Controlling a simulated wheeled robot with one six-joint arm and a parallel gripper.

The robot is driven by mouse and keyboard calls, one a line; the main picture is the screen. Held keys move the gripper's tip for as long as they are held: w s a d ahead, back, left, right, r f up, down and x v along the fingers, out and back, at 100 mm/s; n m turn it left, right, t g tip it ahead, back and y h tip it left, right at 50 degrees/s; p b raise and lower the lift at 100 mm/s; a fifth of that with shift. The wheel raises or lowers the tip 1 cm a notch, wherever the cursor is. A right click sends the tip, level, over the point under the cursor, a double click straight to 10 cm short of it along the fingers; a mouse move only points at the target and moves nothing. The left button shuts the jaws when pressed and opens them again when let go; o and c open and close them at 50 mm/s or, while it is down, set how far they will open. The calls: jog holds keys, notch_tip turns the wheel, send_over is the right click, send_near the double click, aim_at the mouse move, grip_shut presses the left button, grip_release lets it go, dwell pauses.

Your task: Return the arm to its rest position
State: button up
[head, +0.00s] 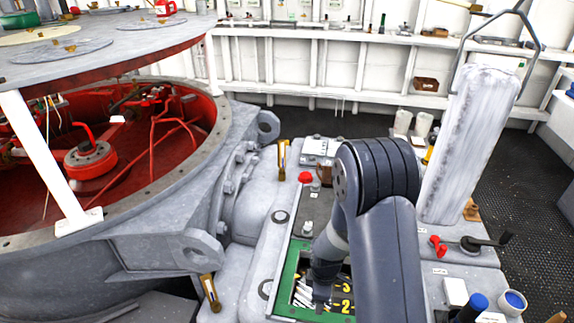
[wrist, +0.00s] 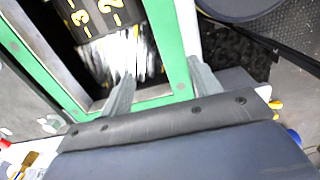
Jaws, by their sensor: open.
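My arm (head: 385,215) reaches down in the head view over a green-framed opening in the deck. My gripper (wrist: 160,68) shows in the wrist view with two grey fingers spread apart and nothing between them but the view of the frame below. In the head view my gripper's end is low over the opening and partly hidden by my arm. The frame also shows in the wrist view (wrist: 170,50), where the white strips are blurred.
A red button (head: 305,177) and a small metal box (head: 320,148) sit behind the opening. A tall pale block (head: 465,140) with a handle stands to the right, with a red valve handle (head: 437,245) near it. A large red-lined round hatch (head: 215,120) is at left.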

jog(key=w+d+r+b, duration=0.1)
jog(key=w, duration=1)
jog(key=w+d+r+b, duration=0.1)
jog(key=w+d+r, duration=0.1)
jog(key=w, duration=0.9)
jog(key=shift+w+d, duration=0.25)
jog(key=shift+w, duration=0.1)
